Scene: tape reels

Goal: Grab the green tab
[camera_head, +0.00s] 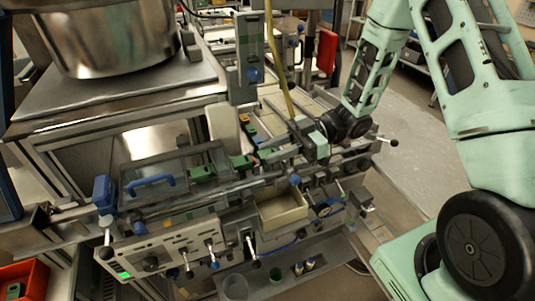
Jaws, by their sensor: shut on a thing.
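My arm reaches in from the right, and my gripper (260,159) is low over the machine, pointing left. It is shut at a small green tab (241,163) on the row of blocks behind the clear cover. The fingertips are small and partly hidden among dark parts, so the exact contact is hard to see. Another green block (202,173) sits to the left along the same row.
A clear cover with a blue handle (152,183) lies left of my gripper. A beige open bin (282,209) and several levers are in front. A large metal pot (105,40) stands upper left. A grey post (248,60) rises behind.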

